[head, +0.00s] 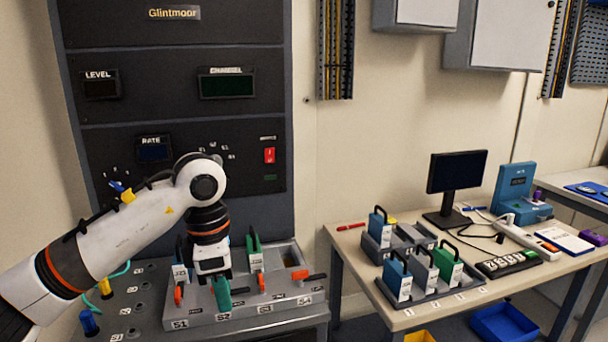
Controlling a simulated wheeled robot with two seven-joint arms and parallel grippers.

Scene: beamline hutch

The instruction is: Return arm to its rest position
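My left arm comes in from the left, and its gripper (213,277) points down over the grey slotted block (180,318), around slot S2. A green part (222,294) stands directly below the gripper. I cannot tell whether the fingers touch it or are closed. My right gripper is not in view.
The dark rack panel (180,110) rises behind the block. Red levers (262,283) are on the block. Coloured plugs (88,321) stand at its left.

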